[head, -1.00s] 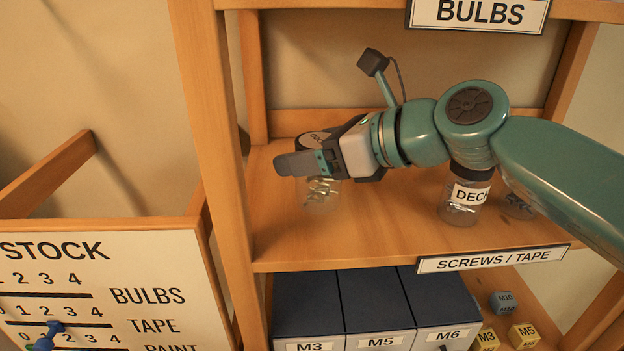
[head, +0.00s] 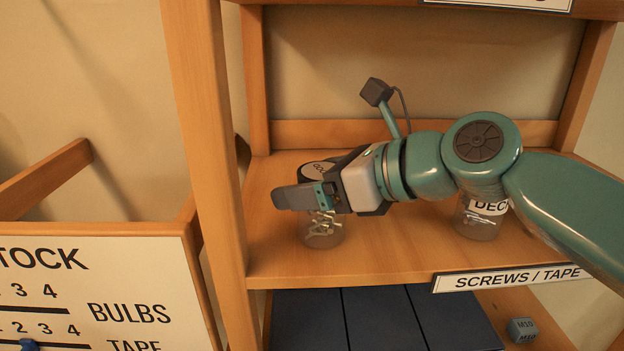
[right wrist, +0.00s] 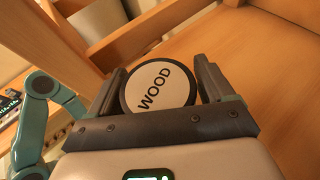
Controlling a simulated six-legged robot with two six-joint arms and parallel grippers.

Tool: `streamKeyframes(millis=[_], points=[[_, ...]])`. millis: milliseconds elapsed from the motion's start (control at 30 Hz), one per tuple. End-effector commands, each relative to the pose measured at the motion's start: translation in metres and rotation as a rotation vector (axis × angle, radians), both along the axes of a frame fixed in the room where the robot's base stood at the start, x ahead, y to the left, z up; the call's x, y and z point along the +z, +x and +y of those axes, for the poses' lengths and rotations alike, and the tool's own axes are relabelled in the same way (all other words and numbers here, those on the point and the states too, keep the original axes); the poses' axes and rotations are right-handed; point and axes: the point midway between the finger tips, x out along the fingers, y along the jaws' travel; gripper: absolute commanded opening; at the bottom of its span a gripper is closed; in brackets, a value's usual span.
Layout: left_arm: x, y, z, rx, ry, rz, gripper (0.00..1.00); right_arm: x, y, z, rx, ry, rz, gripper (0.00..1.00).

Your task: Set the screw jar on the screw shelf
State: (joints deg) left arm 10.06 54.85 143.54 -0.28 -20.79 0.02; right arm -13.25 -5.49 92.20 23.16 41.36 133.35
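The screw jar (head: 321,239) is clear, with screws inside and a dark lid. Its white lid label (right wrist: 153,88) reads WOOD in the right wrist view. My right gripper (head: 305,196) is shut on it just below the lid, one finger on each side. The jar is upright at the left end of the shelf marked SCREWS / TAPE (head: 390,250). Its base is at or very near the board; I cannot tell whether it touches. My left gripper does not show.
Another jar (head: 478,222), labelled DECK, stands to the right, partly behind my forearm. A wooden post (head: 207,150) rises close to the left. Dark blue boxes (head: 380,318) and a small M10 block (head: 521,328) sit below. A stock board (head: 140,265) is at left.

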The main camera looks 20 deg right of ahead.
Motion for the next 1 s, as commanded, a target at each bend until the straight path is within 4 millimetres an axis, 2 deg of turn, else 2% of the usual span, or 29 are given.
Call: streamKeyframes(millis=[300, 400, 533, 800, 1000], points=[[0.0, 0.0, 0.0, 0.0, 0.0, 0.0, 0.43, 0.0, 0.0, 0.0, 0.001, -0.001, 0.002, 0.99], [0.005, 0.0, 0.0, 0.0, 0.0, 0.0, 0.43, 0.007, 0.0, 0.0, 0.002, 0.0, 0.001, 0.99], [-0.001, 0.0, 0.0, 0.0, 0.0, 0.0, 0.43, 0.012, -0.014, -0.015, -0.002, 0.001, -0.002, 0.99], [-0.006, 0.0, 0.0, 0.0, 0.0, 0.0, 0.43, 0.037, -0.059, -0.053, -0.004, 0.001, -0.002, 0.99], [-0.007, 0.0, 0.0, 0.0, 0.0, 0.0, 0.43, 0.047, -0.078, -0.07, 0.0, 0.0, 0.001, 0.99]])
